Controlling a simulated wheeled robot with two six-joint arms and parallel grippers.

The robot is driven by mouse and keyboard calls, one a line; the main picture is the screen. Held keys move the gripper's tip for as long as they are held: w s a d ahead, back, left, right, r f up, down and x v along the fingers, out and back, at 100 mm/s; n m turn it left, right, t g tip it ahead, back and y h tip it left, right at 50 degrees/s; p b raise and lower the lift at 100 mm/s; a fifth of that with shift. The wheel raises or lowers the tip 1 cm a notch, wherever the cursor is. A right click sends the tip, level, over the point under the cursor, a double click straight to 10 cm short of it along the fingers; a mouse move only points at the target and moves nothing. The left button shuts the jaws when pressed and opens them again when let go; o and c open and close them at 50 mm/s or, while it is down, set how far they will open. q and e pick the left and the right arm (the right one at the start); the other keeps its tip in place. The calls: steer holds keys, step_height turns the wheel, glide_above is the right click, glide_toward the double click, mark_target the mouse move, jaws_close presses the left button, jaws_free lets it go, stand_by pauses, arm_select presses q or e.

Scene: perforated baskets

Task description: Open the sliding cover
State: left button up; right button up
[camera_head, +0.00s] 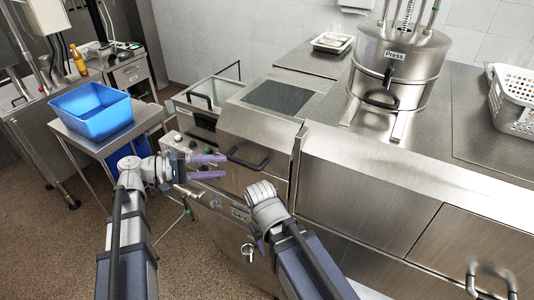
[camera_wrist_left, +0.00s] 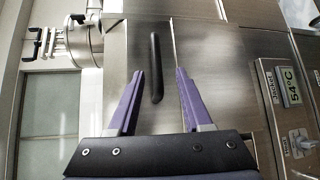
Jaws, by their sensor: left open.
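The sliding cover (camera_head: 262,135) is a brushed-steel panel on the front of the steel unit, with a black bar handle (camera_head: 247,158) at its lower edge. My left gripper (camera_head: 208,167) is open, with purple fingers, just left of the handle and pointing at it. In the left wrist view the black handle (camera_wrist_left: 156,68) stands upright in the picture, between the lines of the two open fingers (camera_wrist_left: 159,98). No finger visibly touches it. The right arm comes in from the bottom, in front of the unit, and its fingers do not show.
A steel press (camera_head: 398,65) and a white perforated basket (camera_head: 514,100) stand on the worktop to the right. A blue bin (camera_head: 92,112) sits on a side table at left. A control panel with a 54°C display (camera_wrist_left: 290,86) is at the right of the left wrist view.

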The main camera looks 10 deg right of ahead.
mark_target(243, 163)
arm_select(q)
steer(key=shift+r+b+x, duration=0.2)
steer(key=shift+b+x, duration=0.4)
steer(key=shift+x, duration=3.25)
steer(key=shift+w, duration=0.15)
steer(key=shift+c, duration=0.2)
jaws_close()
